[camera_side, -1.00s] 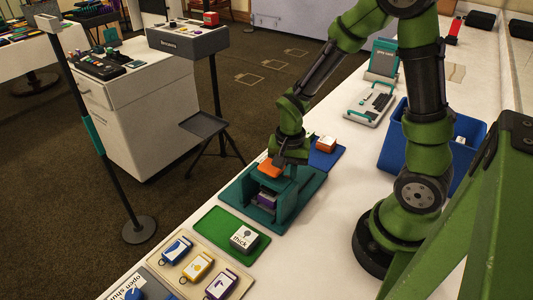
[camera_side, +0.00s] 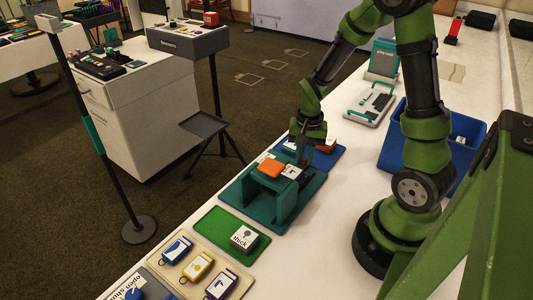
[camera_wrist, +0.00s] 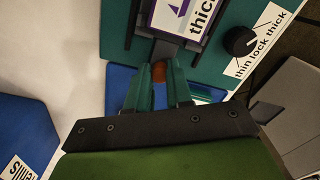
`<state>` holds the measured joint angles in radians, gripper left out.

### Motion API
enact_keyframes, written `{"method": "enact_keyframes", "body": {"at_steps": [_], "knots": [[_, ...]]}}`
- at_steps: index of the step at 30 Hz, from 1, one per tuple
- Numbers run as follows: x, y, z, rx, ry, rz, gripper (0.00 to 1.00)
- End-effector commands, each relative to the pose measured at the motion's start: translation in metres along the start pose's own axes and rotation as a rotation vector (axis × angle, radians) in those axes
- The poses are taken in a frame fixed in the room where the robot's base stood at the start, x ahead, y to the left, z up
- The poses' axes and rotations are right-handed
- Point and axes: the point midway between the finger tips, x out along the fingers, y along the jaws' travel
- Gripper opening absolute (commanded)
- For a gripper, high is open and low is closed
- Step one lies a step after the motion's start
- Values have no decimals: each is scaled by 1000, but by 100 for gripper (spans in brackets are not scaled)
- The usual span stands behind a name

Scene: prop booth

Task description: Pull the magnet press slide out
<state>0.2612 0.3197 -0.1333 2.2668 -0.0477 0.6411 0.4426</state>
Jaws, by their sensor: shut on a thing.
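The teal magnet press (camera_side: 256,208) stands on the table, with an orange block (camera_side: 271,168) on top. Its slide shows as dark rails in the wrist view (camera_wrist: 134,22) and sticks out of the press's far side. A white piece marked "thick" with a purple shape (camera_wrist: 183,14) lies in the slide; it also shows in the side view (camera_side: 291,172). My gripper (camera_wrist: 163,66) is shut on the slide's dark grey end tab (camera_wrist: 166,49). In the side view my gripper (camera_side: 303,158) is at the press's far end, partly hiding the slide.
A black knob (camera_wrist: 239,41) on the press has a "thin lock thick" label. A blue mat (camera_side: 335,158) with an orange-brown block (camera_side: 327,146) lies beyond the press. A green mat (camera_side: 214,232) holds a "thick" block (camera_side: 244,238) on the near side. A blue bin (camera_side: 396,143) stands right.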

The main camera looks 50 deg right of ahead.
Motion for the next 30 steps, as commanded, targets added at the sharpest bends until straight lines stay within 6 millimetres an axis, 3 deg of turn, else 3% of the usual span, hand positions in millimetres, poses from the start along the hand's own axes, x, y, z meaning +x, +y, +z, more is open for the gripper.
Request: {"method": "enact_keyframes", "body": {"at_steps": [5, 6, 11, 23, 30], "knots": [[-1, 3, -6, 5, 12, 0, 0], [-1, 3, -6, 6, 13, 0, 22], [-1, 3, -5, 5, 11, 1, 46], [-8, 1, -4, 2, 11, -1, 46], [-55, 0, -4, 2, 14, -6, 46]]}}
